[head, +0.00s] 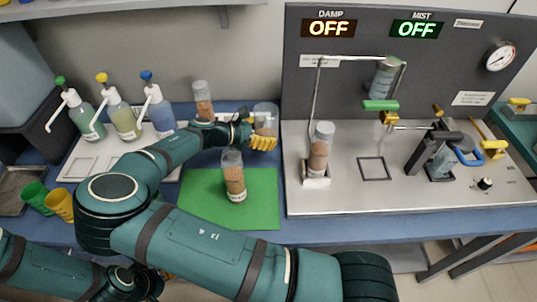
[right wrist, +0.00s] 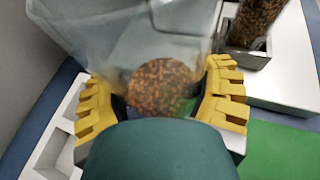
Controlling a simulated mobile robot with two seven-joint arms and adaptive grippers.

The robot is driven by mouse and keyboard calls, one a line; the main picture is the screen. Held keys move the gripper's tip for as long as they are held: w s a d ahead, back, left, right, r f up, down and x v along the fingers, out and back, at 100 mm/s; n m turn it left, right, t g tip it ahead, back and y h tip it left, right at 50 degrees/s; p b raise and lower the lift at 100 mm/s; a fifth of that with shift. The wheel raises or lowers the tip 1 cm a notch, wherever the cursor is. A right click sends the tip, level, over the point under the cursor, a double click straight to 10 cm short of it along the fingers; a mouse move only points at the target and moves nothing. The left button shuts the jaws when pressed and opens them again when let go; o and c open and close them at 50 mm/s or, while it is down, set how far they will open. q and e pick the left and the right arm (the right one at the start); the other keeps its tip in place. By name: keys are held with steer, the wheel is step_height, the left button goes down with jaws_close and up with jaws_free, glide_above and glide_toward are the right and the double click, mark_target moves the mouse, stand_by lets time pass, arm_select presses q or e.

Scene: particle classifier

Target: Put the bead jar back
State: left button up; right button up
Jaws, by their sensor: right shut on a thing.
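My right gripper (head: 262,142) has yellow fingers and is shut on a clear bead jar (head: 266,116) behind the green mat (head: 262,215). In the right wrist view the fingers (right wrist: 163,100) lie on both sides of the clear jar (right wrist: 130,35), with brown beads visible inside. Another bead jar (head: 234,178) stands upright on the green mat, and one more (head: 203,100) stands behind my right arm. A further bead jar (head: 319,150) stands in a holder on the machine.
Several pump bottles (head: 125,120) stand on a white tray at the left, near green (head: 34,196) and yellow (head: 60,205) cups. The grey machine (head: 420,200) on the right has a raised frame and levers. The mat's front part is clear.

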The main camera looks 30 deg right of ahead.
step_height(320, 180, down, 8)
steer(key=shift+f+b, duration=0.15)
steer(key=shift+b, duration=0.65)
steer(key=o, duration=1.3)
steer(key=p+v, duration=0.1)
steer(key=v, duration=0.6)
steer(key=shift+a, duration=0.3)
